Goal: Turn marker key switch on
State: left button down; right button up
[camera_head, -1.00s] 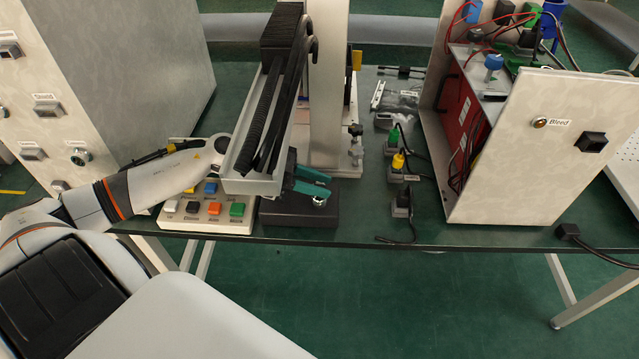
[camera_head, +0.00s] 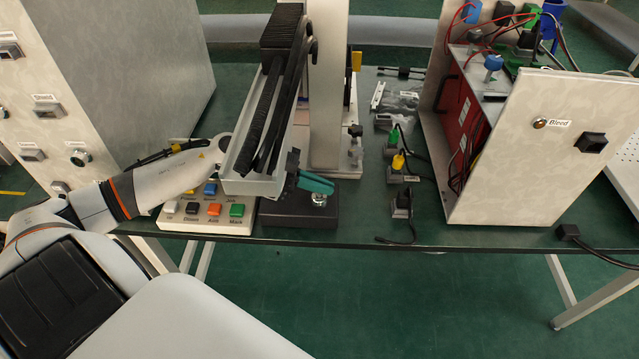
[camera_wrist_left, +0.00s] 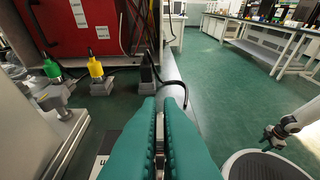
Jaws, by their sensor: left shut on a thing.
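The key switch (camera_head: 319,200) is a small silver metal part on a black box (camera_head: 290,222) near the table's front edge. My left gripper (camera_head: 318,183) has teal fingers and is at the switch, right above it in the head view. The fingers are closed together. In the left wrist view the teal fingers (camera_wrist_left: 158,125) press from both sides on a narrow silvery piece, mostly hidden between them. The key's turn angle cannot be seen. A white label, partly covered, lies beside the fingers in the wrist view.
A grey channel with a black cable carrier (camera_head: 270,110) hangs just over my left wrist, beside a pale post (camera_head: 328,90). A button panel (camera_head: 205,223) is left of the black box. Connectors (camera_head: 398,165) and a panelled unit (camera_head: 520,150) stand to the right.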

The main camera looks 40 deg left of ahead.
pick_arm(q)
jog(key=m+g, duration=0.3)
jog(key=m+g+h+b, duration=0.1)
jog(key=m+g, duration=0.2)
jog(key=shift+w+g+h, duration=0.1)
jog(key=shift+g+h, duration=0.2)
jog(key=m+g+b, duration=0.1)
jog(key=m+g, duration=0.1)
jog(key=g, duration=0.1)
jog(key=m+g+y, duration=0.1)
jog(key=m+g, duration=0.2)
jog(key=shift+y+b, duration=0.3)
jog(key=shift+b, duration=0.05)
jog(key=shift+m, duration=0.3)
jog(key=c, duration=1.6)
grip_release()
